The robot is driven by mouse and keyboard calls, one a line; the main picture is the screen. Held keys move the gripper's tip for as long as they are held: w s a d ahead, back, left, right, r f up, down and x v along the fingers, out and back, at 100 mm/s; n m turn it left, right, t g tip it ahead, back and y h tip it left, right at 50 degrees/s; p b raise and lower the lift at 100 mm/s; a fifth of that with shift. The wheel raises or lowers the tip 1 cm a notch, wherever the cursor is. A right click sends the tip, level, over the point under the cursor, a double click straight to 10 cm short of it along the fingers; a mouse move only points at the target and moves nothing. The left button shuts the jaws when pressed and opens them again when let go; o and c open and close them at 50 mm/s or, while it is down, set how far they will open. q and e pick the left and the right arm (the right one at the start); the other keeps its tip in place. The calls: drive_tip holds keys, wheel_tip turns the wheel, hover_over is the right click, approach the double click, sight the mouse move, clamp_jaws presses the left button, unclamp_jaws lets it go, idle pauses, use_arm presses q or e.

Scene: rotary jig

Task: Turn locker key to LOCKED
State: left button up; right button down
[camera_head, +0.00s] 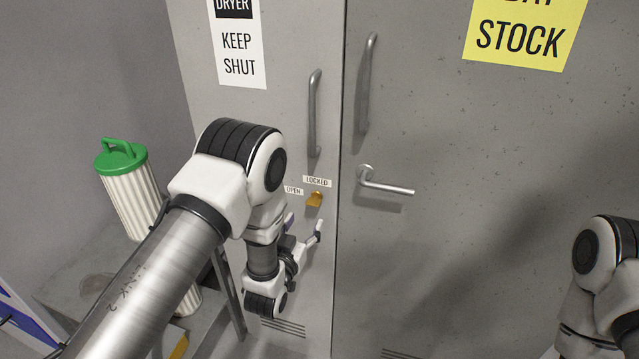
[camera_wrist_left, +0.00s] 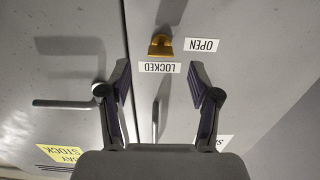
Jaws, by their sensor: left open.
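The brass-coloured locker key (camera_head: 315,199) sits in the grey locker door, below the handle. An OPEN label (camera_head: 293,190) is to its left and a LOCKED label (camera_head: 317,181) is just above it. I cannot tell surely which label the key points to. My left gripper (camera_head: 304,223) is open and empty, just below the key and apart from it. In the left wrist view, which is upside down, the key (camera_wrist_left: 160,46) lies ahead of the spread fingers (camera_wrist_left: 160,78), roughly centred between them. My right gripper is out of view.
A vertical door handle (camera_head: 314,115) is above the key. The neighbouring door has a lever handle (camera_head: 385,185) to the right and a tall pull handle (camera_head: 366,85). A ribbed white container with a green lid (camera_head: 121,157) stands at left. My right arm shows at the right edge.

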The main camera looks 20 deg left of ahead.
sight(312, 206)
use_arm(q)
drive_tip(key=w, duration=0.2)
drive_tip(key=w+p, duration=0.1)
drive_tip(key=w, duration=0.2)
drive_tip(key=w+p, duration=0.1)
drive_tip(key=w, duration=0.1)
drive_tip(key=shift+w+d+r, duration=0.1)
drive_tip(key=shift+w+r, duration=0.2)
drive_tip(key=shift+r, duration=0.05)
drive_tip(key=shift+w, duration=0.15)
drive_tip(key=c, duration=1.2)
